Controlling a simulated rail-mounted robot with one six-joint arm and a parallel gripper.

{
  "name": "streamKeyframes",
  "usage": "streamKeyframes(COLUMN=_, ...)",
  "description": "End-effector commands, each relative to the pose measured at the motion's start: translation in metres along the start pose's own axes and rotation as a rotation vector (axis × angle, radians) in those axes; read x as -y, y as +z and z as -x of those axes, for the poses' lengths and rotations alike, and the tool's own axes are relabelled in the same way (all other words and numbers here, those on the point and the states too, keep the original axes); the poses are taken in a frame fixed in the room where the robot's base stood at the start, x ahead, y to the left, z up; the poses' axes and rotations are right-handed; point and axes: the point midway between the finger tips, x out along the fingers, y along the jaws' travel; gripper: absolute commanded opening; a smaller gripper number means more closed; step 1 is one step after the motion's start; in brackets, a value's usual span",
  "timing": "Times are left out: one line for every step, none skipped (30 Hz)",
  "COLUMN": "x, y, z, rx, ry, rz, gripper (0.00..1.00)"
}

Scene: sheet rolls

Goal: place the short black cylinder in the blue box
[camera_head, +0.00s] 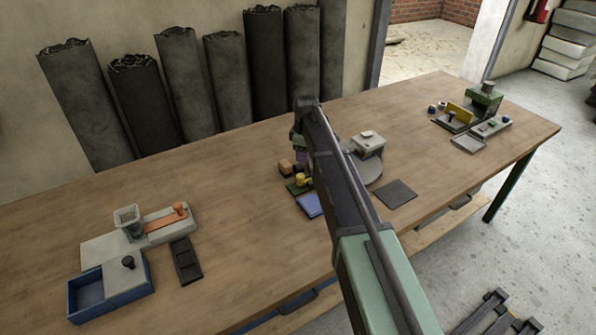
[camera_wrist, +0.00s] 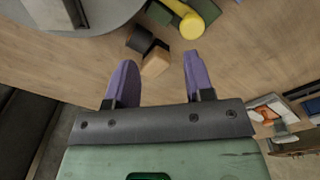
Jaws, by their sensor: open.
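The blue box (camera_head: 84,312) stands at the left front of the table in the head view, with its left part open and a grey lid (camera_head: 118,280) over its right part. A small dark piece (camera_wrist: 140,38) lies beside a tan block (camera_wrist: 155,63) in the wrist view; I cannot tell for sure whether it is the short black cylinder. My gripper (camera_wrist: 158,60) is open, with purple fingers and nothing held. The tan block shows between and beyond the fingertips. In the head view my gripper (camera_head: 301,148) is partly hidden by my arm.
A yellow cylinder (camera_wrist: 191,27) lies near the dark piece. A round grey plate (camera_wrist: 85,10) is beside them. A grey fixture with an orange strip (camera_head: 165,227) and a black tray (camera_head: 186,260) stand near the blue box. Bare tabletop lies between.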

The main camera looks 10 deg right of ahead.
Motion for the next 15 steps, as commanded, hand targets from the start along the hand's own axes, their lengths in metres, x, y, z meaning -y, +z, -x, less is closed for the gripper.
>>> streamKeyframes(x=-0.032, y=-0.014, z=-0.002, rx=-0.003, ry=0.004, rz=0.177, gripper=0.48)
streamKeyframes(x=-0.041, y=-0.018, z=-0.002, rx=-0.005, ry=0.007, rz=0.29, gripper=0.48)
streamKeyframes(x=-0.048, y=-0.021, z=-0.002, rx=-0.006, ry=0.011, rz=0.426, gripper=0.48)
streamKeyframes(x=-0.048, y=-0.021, z=-0.002, rx=-0.007, ry=0.014, rz=0.513, gripper=0.48)
streamKeyframes(x=-0.047, y=-0.021, z=-0.002, rx=-0.007, ry=0.016, rz=0.587, gripper=0.48)
streamKeyframes(x=-0.045, y=-0.02, z=-0.002, rx=-0.007, ry=0.018, rz=0.665, gripper=0.48)
streamKeyframes(x=-0.044, y=-0.02, z=-0.002, rx=-0.007, ry=0.019, rz=0.707, gripper=0.48)
streamKeyframes(x=-0.044, y=-0.02, z=-0.002, rx=-0.006, ry=0.02, rz=0.739, gripper=0.48)
streamKeyframes(x=-0.044, y=-0.02, z=-0.002, rx=-0.006, ry=0.02, rz=0.765, gripper=0.48)
streamKeyframes(x=-0.044, y=-0.02, z=-0.002, rx=-0.006, ry=0.02, rz=0.774, gripper=0.48)
streamKeyframes(x=-0.044, y=-0.02, z=-0.002, rx=-0.006, ry=0.02, rz=0.777, gripper=0.48)
streamKeyframes(x=-0.044, y=-0.02, z=-0.004, rx=-0.006, ry=0.02, rz=0.778, gripper=0.48)
streamKeyframes(x=-0.044, y=-0.02, z=-0.006, rx=-0.006, ry=0.02, rz=0.777, gripper=0.48)
streamKeyframes(x=-0.044, y=-0.02, z=-0.01, rx=-0.006, ry=0.02, rz=0.776, gripper=0.48)
streamKeyframes(x=-0.044, y=-0.02, z=-0.017, rx=-0.006, ry=0.02, rz=0.776, gripper=0.48)
